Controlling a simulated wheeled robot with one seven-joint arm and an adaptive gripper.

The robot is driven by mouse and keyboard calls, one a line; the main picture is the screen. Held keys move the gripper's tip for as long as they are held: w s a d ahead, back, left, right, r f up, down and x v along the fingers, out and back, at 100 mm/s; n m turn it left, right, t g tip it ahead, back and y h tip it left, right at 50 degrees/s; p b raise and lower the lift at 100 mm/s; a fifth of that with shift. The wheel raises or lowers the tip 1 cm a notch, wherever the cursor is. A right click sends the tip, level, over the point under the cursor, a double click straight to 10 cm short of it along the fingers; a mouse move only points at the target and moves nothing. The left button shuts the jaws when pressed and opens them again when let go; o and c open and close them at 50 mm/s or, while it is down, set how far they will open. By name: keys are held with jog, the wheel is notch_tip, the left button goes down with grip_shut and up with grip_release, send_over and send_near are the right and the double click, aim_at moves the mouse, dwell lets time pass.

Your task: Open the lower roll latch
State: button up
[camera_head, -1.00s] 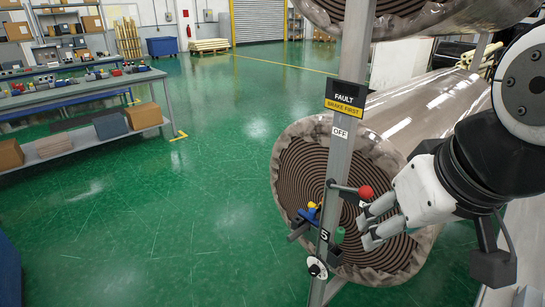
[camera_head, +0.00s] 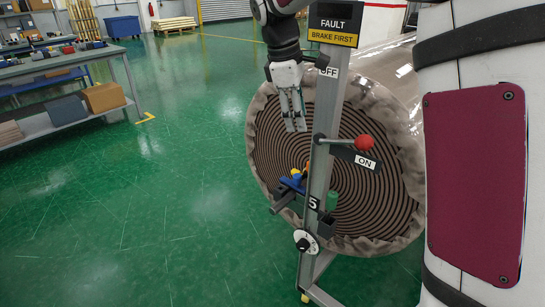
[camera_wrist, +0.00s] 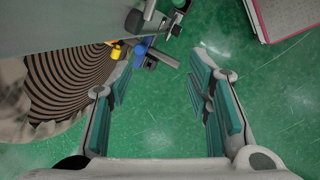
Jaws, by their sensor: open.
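The lower roll (camera_head: 265,145), wrapped with its spiral end facing me, stands behind a grey post. A blue latch-like part (camera_head: 291,184) with a yellow piece (camera_head: 296,172) sits on the post's left side; I cannot tell its exact state. The blue part (camera_wrist: 141,50) and yellow piece (camera_wrist: 115,50) also show in the wrist view, beyond the fingertips. My gripper (camera_head: 295,127) hangs left of the post, above the blue part and apart from it. In the wrist view my gripper (camera_wrist: 157,85) is open, with only green floor between its fingers.
A red-knobbed lever (camera_head: 364,142) sticks out rightward from the post (camera_head: 321,165), by an ON label (camera_head: 365,162). The floor (camera_head: 150,220) at left is clear.

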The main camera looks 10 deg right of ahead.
aim_at(296, 175)
jog(key=w+f+n+g+h+b, duration=0.1)
jog(key=w+f+n+b, duration=0.3)
jog(key=w+f, duration=0.85)
jog(key=shift+g, duration=0.3)
jog(key=x, duration=0.5)
jog(key=s+x, duration=0.1)
jog(key=x, duration=0.4)
jog(key=a+b+x, duration=0.1)
jog(key=x, duration=0.4)
jog(key=shift+s+f, duration=0.2)
jog(key=shift+f, duration=0.15)
jog(key=shift+c, duration=0.6)
grip_shut()
